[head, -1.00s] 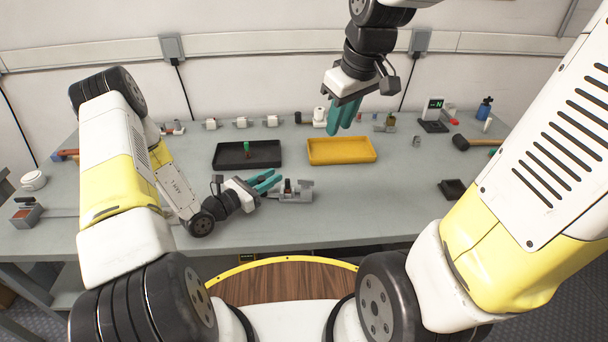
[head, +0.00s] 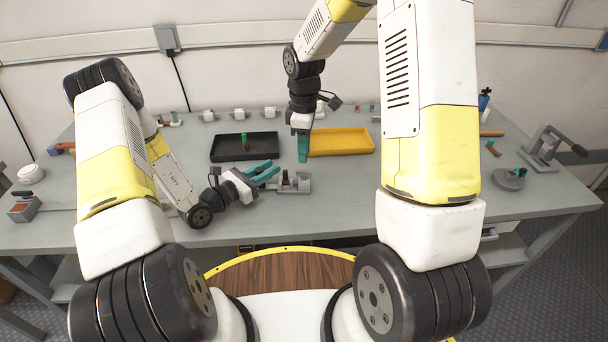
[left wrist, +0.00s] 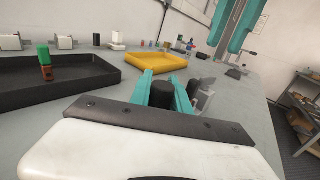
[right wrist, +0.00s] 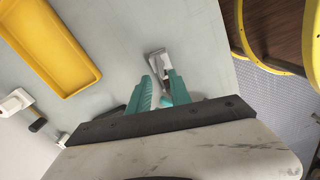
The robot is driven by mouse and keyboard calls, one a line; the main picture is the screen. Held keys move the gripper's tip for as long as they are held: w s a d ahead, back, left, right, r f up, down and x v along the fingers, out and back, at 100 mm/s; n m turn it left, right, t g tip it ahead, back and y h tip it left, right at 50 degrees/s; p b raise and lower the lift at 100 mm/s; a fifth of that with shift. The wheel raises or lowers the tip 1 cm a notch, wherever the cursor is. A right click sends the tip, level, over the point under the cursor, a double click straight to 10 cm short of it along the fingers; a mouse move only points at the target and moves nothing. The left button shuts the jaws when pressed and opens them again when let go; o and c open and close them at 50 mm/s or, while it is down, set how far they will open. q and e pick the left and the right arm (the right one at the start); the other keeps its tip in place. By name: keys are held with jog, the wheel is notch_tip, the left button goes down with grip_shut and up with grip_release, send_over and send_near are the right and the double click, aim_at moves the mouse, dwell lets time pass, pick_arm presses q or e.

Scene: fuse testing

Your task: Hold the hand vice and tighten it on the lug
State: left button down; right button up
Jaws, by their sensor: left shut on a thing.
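The grey metal hand vice (head: 294,184) lies on the bench near its front edge, right of my left gripper. My left gripper (head: 264,172) is low over the bench and shut on its black round handle (left wrist: 162,94); the grey body (left wrist: 202,98) shows just beyond the fingers in the left wrist view. My right gripper (head: 303,152) points down above and behind the vice, open and empty. Its teal fingers (right wrist: 160,92) stand apart in the right wrist view, with a grey metal piece (right wrist: 157,64) beyond their tips. I cannot clearly make out the lug.
A black tray (head: 228,155) with a green-and-red part stands behind my left gripper. A yellow tray (head: 352,151) is behind and right of my right gripper. A lever press (head: 545,150) and a round grey piece (head: 509,179) are at the right.

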aim_at(304, 175)
jog(key=shift+f, duration=3.15)
grip_shut()
